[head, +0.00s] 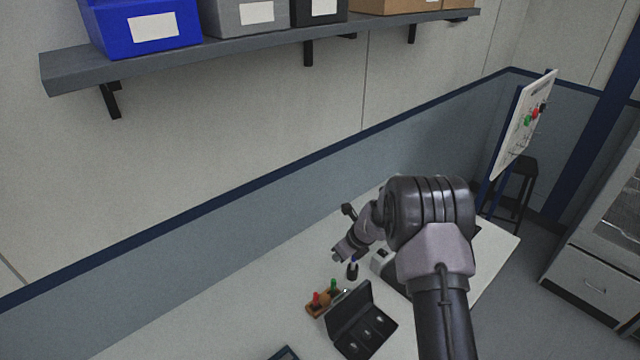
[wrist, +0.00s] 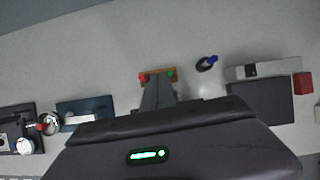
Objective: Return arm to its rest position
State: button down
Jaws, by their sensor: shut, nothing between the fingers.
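My gripper (head: 339,257) hangs over the white worktable (head: 490,250) at the end of my bent arm. In the wrist view its narrow dark fingers (wrist: 158,82) are together with nothing between them. They appear in front of a small wooden block (wrist: 173,70) holding red and green pieces; I cannot tell the height between them. The same block (head: 313,309) stands near the black case in the head view. My arm hides part of the table.
An open black case (head: 365,335) lies on the table. A blue-tipped item (head: 352,268) stands near my gripper, also in the wrist view (wrist: 208,63). A red block (wrist: 302,84) sits at right, a blue tray (wrist: 85,107) at left. A shelf (head: 230,46) with bins is above.

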jog(key=s+a+r+n+b, duration=0.3)
jog(key=s+r+n+b, duration=0.85)
jog(key=s+b, duration=0.4)
jog(key=s+f+n+b, duration=0.3)
jog(key=s+n+b, duration=0.1)
jog(key=s, duration=0.3)
jog(key=s+d+f+n+t+h+b, duration=0.1)
jog(key=s+f+n+b, duration=0.2)
jog(key=s, duration=0.5)
jog(key=s+f+n+b, duration=0.3)
jog(key=s+n+b, duration=0.2)
jog(key=s, duration=0.3)
jog(key=shift+s+d+t+b, duration=0.25)
jog(key=shift+t+b, duration=0.05)
jog(key=shift+b, duration=0.15)
